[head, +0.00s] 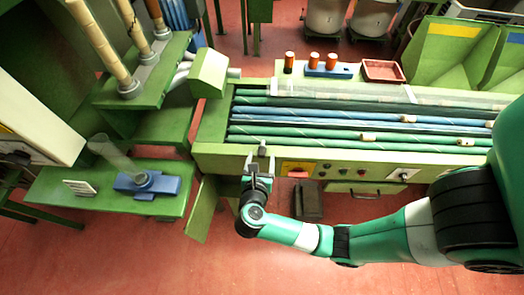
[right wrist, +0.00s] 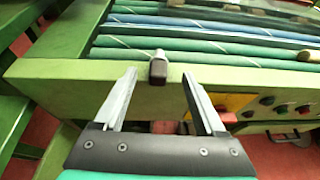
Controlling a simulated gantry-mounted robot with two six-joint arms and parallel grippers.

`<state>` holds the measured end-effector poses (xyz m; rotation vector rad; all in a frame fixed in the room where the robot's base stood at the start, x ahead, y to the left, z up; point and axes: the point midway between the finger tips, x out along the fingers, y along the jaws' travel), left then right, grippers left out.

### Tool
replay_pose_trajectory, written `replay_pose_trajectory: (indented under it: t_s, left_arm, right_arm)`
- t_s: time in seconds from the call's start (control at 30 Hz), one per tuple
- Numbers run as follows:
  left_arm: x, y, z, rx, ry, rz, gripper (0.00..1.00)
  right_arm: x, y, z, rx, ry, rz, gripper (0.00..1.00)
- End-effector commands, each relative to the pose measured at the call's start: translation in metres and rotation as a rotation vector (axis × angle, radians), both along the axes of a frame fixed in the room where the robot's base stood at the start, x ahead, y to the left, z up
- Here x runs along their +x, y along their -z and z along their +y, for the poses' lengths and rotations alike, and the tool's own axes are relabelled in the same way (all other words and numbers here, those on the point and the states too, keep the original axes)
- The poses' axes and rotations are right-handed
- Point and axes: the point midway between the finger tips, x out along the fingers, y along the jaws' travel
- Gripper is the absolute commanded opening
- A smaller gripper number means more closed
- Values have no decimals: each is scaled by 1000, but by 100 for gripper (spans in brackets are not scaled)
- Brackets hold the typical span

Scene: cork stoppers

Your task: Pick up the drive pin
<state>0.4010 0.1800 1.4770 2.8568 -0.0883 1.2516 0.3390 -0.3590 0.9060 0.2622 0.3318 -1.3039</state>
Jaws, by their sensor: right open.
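A small pin with a grey top and a dark, blocky end, which looks like the drive pin (right wrist: 158,69), sits at the edge of the green machine's front panel in the right wrist view. In the head view it is a small light piece (head: 262,147) just beyond the jaws. My right gripper (head: 259,160) is open and empty in front of the panel. In the right wrist view its two fingers (right wrist: 158,76) stand apart, one on each side of the pin's line. I cannot tell whether the tips reach the pin. My left gripper is not in view.
The green machine (head: 215,148) carries long green and blue rollers (head: 330,130). Its front has a red switch on a yellow plate (head: 297,168) and several knobs right of the gripper. A red tray (head: 382,71) lies behind. A side bench holds a blue fixture (head: 147,184).

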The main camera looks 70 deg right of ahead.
Motion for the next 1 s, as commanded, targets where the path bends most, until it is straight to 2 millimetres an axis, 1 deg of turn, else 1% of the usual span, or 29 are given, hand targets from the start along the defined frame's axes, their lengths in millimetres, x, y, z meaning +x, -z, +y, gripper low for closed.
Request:
replay_pose_trajectory:
  t_s: [0.03, 0.1, 0.2, 0.3, 0.47, 0.5, 0.87, 1.0]
  left_arm:
    - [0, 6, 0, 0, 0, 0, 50]
    - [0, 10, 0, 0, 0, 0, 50]
    - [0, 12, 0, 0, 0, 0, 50]
    - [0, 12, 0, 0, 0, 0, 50]
    - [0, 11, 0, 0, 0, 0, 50]
    - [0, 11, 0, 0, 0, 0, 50]
    - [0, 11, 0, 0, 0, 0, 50]
    - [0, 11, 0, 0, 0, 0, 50]
  right_arm:
    - [2, 7, -9, 0, 6, 0, 72]
    - [6, 12, -20, 1, 7, 0, 72]
    - [9, 16, -31, 0, 3, 0, 72]
    - [10, 17, -35, 1, 1, 1, 72]
    - [10, 16, -34, 1, 0, 0, 72]
    - [10, 16, -34, 1, 0, 0, 65]
    - [10, 16, -34, 1, 0, 0, 0]
    - [10, 16, -34, 1, 0, 0, 0]
